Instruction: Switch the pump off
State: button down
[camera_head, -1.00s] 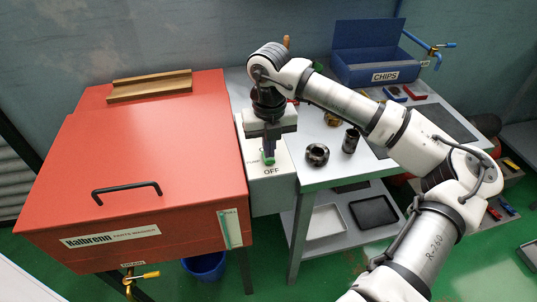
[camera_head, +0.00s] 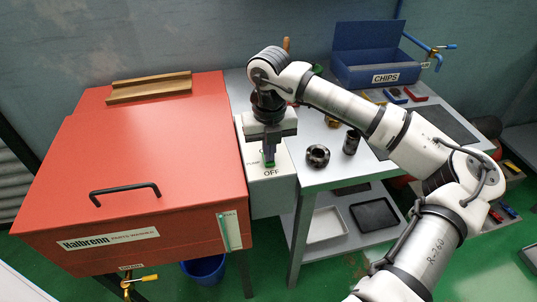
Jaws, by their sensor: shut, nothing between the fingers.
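The pump switch (camera_head: 269,164) shows as a green part on the pale control box (camera_head: 273,196), just above the printed word OFF. The box stands between the red parts washer (camera_head: 150,170) and the grey cart. My gripper (camera_head: 269,158) points down with its fingers shut and empty, right over the switch. The fingers hide much of the switch, so I cannot tell its setting or whether they touch it.
The cart top (camera_head: 315,178) holds a dark ring (camera_head: 318,155), a dark cylinder (camera_head: 351,142) and a blue CHIPS bin (camera_head: 375,60). A blue bucket (camera_head: 205,268) stands below.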

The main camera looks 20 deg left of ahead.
jog(key=shift+r+p, duration=1.35)
jog(key=shift+r, duration=2)
jog(key=shift+a, duration=0.1)
